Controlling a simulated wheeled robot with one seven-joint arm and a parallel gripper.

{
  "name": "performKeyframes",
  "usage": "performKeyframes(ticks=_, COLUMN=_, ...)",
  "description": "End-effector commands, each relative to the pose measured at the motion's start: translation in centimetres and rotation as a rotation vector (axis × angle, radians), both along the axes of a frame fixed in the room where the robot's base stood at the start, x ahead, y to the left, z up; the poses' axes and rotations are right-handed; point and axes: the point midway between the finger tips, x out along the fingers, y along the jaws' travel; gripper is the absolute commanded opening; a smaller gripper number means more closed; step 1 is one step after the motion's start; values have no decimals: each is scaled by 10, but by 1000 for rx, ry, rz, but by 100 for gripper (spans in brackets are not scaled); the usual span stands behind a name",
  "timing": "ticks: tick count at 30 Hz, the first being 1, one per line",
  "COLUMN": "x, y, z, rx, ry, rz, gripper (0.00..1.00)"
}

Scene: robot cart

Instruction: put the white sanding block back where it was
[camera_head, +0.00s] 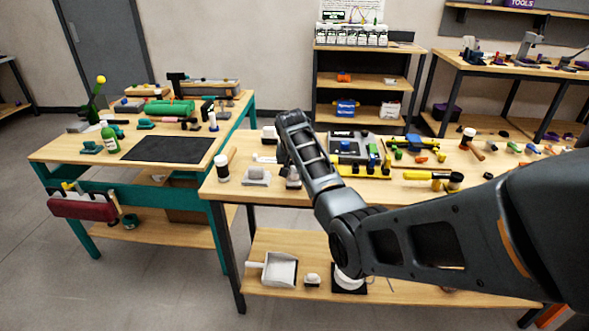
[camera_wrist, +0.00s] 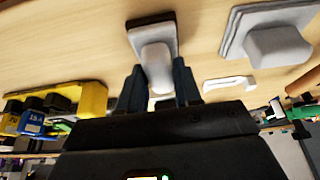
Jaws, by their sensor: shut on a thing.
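The white sanding block (camera_wrist: 155,60) has a pale, rounded grip on a dark-edged base. My gripper (camera_wrist: 158,84) is shut on its grip, one dark finger on each side, in the wrist view. In the head view the block (camera_head: 293,182) shows just left of my forearm, close to the front part of the middle table, partly hidden by my arm. I cannot tell whether its base touches the tabletop (camera_head: 232,190) or hangs slightly above it.
A larger grey block with a handle (camera_head: 257,177) stands just left of it. A small white piece (camera_wrist: 230,84) lies nearby. A yellow holder (camera_wrist: 75,100) with dark and blue items stands on the other side. A white-lidded jar (camera_head: 221,168) stands near the table's left edge.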

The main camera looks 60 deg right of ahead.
Motion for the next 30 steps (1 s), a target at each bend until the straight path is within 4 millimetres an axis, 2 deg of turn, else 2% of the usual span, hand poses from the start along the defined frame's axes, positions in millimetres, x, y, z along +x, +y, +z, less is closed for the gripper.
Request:
performKeyframes(ticks=1, x=0, y=0, z=-2, rx=0, ry=0, rz=0, gripper=0)
performKeyframes(ticks=2, x=0, y=0, z=-1, rx=0, ry=0, rz=0, gripper=36)
performKeyframes(ticks=9, x=0, y=0, z=-1, rx=1, ry=0, rz=0, gripper=59)
performKeyframes(ticks=20, x=0, y=2, z=6, rx=0, ry=0, rz=0, gripper=59)
performKeyframes(ticks=25, x=-4, y=11, z=30, rx=-1, ry=-2, rz=-1, gripper=59)
performKeyframes(ticks=30, x=-9, y=24, z=64, rx=-2, ry=-3, rz=1, gripper=59)
